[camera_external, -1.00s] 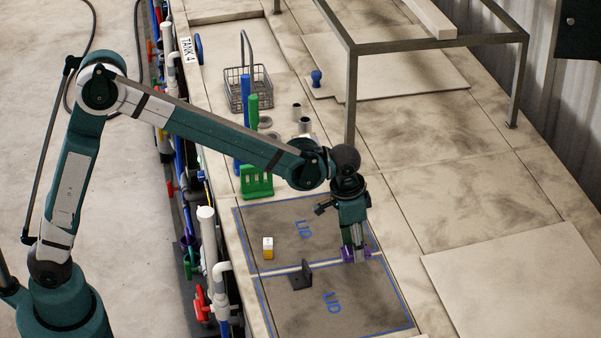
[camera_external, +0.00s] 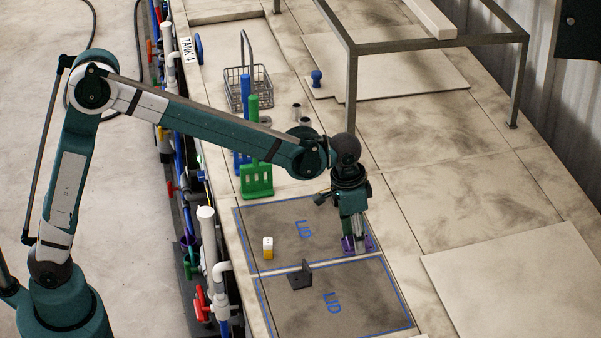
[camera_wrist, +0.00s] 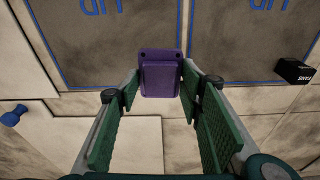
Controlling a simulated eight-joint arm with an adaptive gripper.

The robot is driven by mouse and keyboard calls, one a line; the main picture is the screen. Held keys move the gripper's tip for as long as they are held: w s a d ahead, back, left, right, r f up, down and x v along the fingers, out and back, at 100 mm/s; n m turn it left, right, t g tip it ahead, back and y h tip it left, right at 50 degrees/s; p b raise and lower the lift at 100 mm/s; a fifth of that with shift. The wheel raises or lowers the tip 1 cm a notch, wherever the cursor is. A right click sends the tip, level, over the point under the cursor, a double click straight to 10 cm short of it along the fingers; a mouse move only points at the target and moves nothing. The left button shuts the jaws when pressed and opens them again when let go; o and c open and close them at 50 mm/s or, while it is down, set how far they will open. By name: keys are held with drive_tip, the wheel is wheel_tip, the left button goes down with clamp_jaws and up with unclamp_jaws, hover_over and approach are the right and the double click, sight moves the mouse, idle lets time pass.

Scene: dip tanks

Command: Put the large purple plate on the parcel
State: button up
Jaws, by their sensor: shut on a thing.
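The purple plate (camera_wrist: 151,76) sits between my fingertips in the wrist view, with two dark holes along its far edge. My gripper (camera_wrist: 158,85) is shut on it. In the external view, the gripper (camera_external: 354,243) points down near the right edge of the lids, and purple (camera_external: 368,243) shows at its fingertips. A small gap under the plate cannot be judged. I cannot tell which thing is the parcel. A small white-and-yellow box (camera_external: 268,247) stands on the upper lid. A black box with pale lettering (camera_wrist: 295,70) shows at the right of the wrist view.
A dark bracket (camera_external: 301,277) stands near the border of the two lids. A green rack (camera_external: 257,180), a blue rack (camera_external: 242,163) and a wire basket (camera_external: 247,90) stand farther back. A metal frame (camera_external: 352,90) rises behind the gripper. The counter at right (camera_external: 470,195) is clear.

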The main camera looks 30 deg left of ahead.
drive_tip(key=shift+w, duration=0.1)
drive_tip(key=w+a+r, duration=0.2)
drive_tip(key=w+a, duration=1)
drive_tip(key=w+a+r, duration=0.3)
drive_tip(key=w+a, duration=0.9)
drive_tip(key=w+a+r, duration=0.2)
drive_tip(key=w+a, duration=1)
drive_tip(key=a, duration=0.1)
drive_tip(key=shift+w+r+n, duration=0.3)
drive_tip(key=shift+r+n, duration=0.1)
drive_tip(key=shift+d, duration=0.1)
drive_tip(key=shift+f+p, duration=0.45)
drive_tip(key=shift+f, duration=2.7)
drive_tip(key=shift+f, duration=1.85)
drive_tip(key=shift+f, duration=0.1)
